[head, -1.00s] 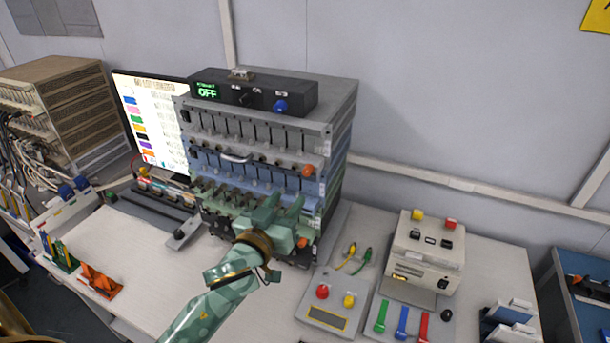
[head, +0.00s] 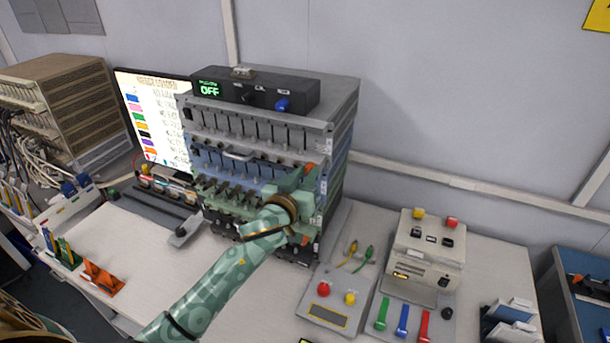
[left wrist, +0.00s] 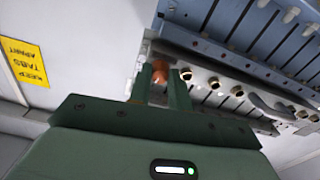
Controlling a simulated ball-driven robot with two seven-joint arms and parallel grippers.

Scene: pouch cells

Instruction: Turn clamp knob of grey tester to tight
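The stacked tester rack (head: 345,150) stands at the back centre, with grey, blue and green tiers. An orange knob (head: 310,168) shows at the right end of the blue tier, and another orange knob (head: 305,240) sits lower right. My left gripper (head: 298,180) is at the rack's right front and hides part of it. In the left wrist view its two fingers (left wrist: 161,82) are apart, with an orange-brown knob (left wrist: 160,72) between or just beyond the tips. I cannot tell whether they touch it, or which tier it belongs to. My right gripper is not in view.
A black box (head: 255,93) reading OFF with a blue knob sits on the rack. A screen (head: 150,110) stands left. On the right are a red-and-yellow-button panel (head: 327,318) and a cream box (head: 428,240).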

